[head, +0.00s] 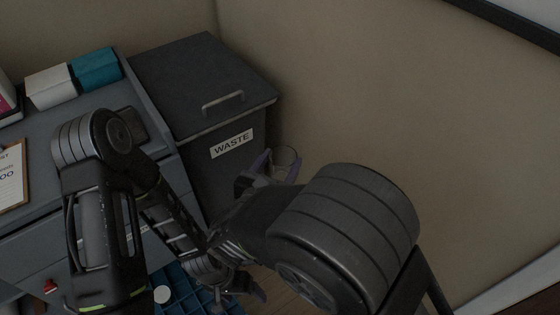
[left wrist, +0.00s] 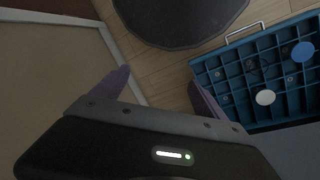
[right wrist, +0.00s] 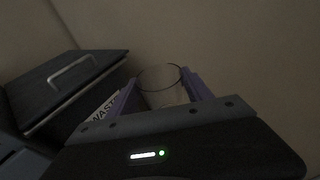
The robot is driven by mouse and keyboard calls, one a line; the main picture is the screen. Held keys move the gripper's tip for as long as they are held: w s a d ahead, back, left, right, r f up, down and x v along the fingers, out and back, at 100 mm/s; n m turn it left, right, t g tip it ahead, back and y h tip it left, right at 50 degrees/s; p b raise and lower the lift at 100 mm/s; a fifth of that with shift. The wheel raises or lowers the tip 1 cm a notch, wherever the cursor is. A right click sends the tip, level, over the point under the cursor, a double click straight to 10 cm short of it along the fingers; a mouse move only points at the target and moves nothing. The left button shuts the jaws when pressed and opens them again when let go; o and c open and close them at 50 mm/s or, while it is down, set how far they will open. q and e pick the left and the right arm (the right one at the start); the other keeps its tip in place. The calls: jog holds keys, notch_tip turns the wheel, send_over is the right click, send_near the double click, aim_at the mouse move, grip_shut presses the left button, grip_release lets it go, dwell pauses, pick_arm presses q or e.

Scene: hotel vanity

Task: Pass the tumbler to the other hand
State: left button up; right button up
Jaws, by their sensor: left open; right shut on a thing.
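The tumbler (head: 286,160) is a clear glass, seen in the head view beside the waste bin, in front of the wall. My right gripper (head: 272,168) is shut on it; in the right wrist view the tumbler (right wrist: 162,88) sits between the two purple fingers (right wrist: 160,95). Its lower part is hidden by the gripper. My left gripper (head: 243,292) is low in the head view, below and apart from the tumbler. It is open and empty, with bare space between its fingers (left wrist: 158,92) in the left wrist view.
A dark bin (head: 190,85) labelled WASTE stands left of the tumbler. A blue compartment crate (left wrist: 225,80) with round pieces is on the wooden floor below. A grey counter (head: 75,115) with boxes and a clipboard (head: 12,180) is at left. Beige wall lies behind.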

pick_arm(q)
jog(key=d, duration=0.1)
jog(key=d+n, duration=0.1)
jog(key=d, duration=0.1)
jog(key=d+n+t, duration=0.1)
jog(key=d, duration=0.1)
jog(key=shift+s+d+h, duration=0.15)
jog(key=shift+s+h, duration=0.2)
jog(key=shift+h, duration=0.05)
